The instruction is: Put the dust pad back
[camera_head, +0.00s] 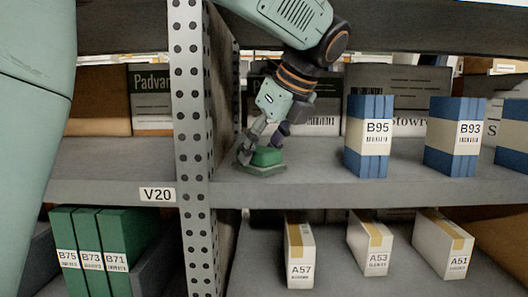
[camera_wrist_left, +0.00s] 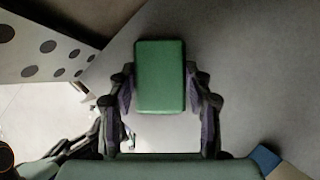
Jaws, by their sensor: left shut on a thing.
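The dust pad is a green block (camera_head: 267,157) at the left end of the upper shelf, just right of the perforated post. A flat grey-green base shows under it (camera_head: 266,171); I cannot tell whether it is part of the pad. My left gripper (camera_head: 258,152) reaches down from above and is shut on the pad. In the left wrist view the pad (camera_wrist_left: 160,76) sits between the two fingers of the left gripper (camera_wrist_left: 160,102), with the grey shelf around it. My right gripper is not in view.
The perforated upright (camera_head: 193,120) stands close left of the gripper. Blue binders B95 (camera_head: 368,162) and B93 (camera_head: 452,158) stand to the right on the upper shelf (camera_head: 320,180), with bare shelf between. White boxes (camera_head: 300,252) and green binders (camera_head: 92,228) stand below.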

